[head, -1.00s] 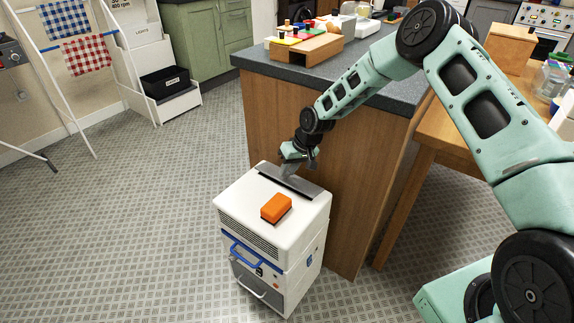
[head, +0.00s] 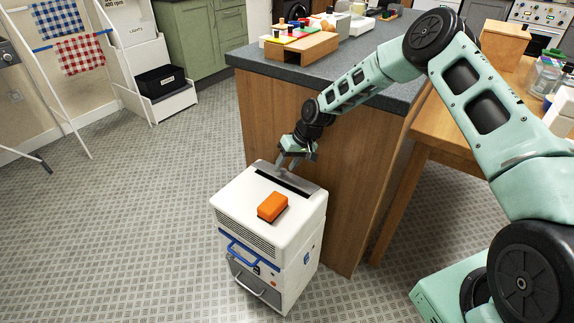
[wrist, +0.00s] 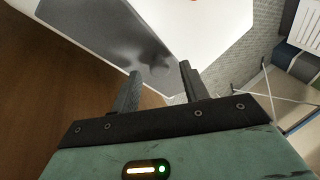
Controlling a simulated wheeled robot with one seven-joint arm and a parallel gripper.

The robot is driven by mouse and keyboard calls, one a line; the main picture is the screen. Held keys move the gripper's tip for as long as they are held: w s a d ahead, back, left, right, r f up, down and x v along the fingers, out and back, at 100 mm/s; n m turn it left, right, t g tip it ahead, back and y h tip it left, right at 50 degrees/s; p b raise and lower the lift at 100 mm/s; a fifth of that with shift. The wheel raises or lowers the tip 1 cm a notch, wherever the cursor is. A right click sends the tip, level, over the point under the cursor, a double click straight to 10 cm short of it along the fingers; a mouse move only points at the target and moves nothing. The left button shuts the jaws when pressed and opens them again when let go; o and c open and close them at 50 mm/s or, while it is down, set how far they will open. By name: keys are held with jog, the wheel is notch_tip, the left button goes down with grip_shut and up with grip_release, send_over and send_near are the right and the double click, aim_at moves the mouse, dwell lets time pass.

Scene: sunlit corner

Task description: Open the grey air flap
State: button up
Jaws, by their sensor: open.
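The white wheeled-cabinet-like air unit (head: 240,205) stands on the floor beside the wooden counter. Its grey air flap (head: 307,186) is at the back of the top, with a dark slot showing along its front side; the flap looks tilted up, though its exact angle is unclear. In the wrist view the flap (wrist: 108,32) is a broad grey panel with my gripper's shadow on it. My gripper (head: 287,166) is open and empty, close above the flap. In the wrist view its two fingers (wrist: 159,82) are apart; contact with the flap cannot be told.
An orange block (head: 272,207) lies on the unit's top, in front of the slot. The wooden counter (head: 340,190) rises close behind and right of the unit. A wooden table (head: 445,135) stands at right. The patterned floor (head: 130,230) at left is clear.

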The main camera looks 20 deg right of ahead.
aim_at(287, 176)
notch_tip(287, 176, up, 10)
dwell(0.4)
jog(key=shift+f, duration=0.1)
